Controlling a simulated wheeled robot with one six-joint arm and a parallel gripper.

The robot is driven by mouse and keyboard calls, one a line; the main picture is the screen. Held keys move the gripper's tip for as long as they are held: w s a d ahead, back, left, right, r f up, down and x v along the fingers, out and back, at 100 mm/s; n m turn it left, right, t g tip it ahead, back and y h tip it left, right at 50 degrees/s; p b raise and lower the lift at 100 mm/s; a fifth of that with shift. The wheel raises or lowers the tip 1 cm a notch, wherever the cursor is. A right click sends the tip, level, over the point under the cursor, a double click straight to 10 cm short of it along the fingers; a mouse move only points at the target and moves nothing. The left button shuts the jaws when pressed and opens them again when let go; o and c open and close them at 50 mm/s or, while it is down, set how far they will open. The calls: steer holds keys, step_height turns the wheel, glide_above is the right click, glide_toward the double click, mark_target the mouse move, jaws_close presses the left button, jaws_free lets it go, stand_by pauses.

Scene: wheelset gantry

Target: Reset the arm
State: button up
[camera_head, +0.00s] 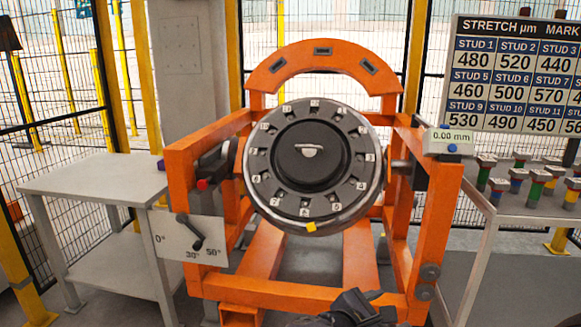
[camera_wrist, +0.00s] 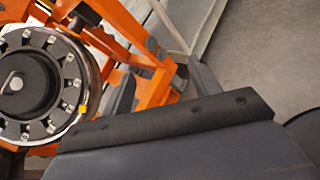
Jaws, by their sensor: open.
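My gripper (camera_head: 362,303) shows at the bottom edge of the head view, dark and partly cut off, in front of the orange gantry's lower beam.
A bare grey table (camera_head: 95,185) stands left. A right-hand table (camera_head: 510,212) holds several coloured studs (camera_head: 535,185). A 0.00 mm readout (camera_head: 449,141) sits on the gantry's right post; a lever plate (camera_head: 185,240) is at its left. A stretch board (camera_head: 515,75) hangs behind.

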steer(key=s+d+r+m+g+y+p, duration=0.1)
steer(key=s+d+m+g+y+p, duration=0.2)
steer(key=s+m+p, duration=0.4)
steer(key=shift+s+d+r+m+g+y, duration=0.2)
steer(key=shift+s+m+g+y, duration=0.4)
steer(key=shift+s+m+g, duration=0.9)
steer(key=shift+s+d+f+m+t, duration=0.1)
steer(key=shift+s+m+t, duration=0.05)
steer(key=shift+m+t, duration=0.15)
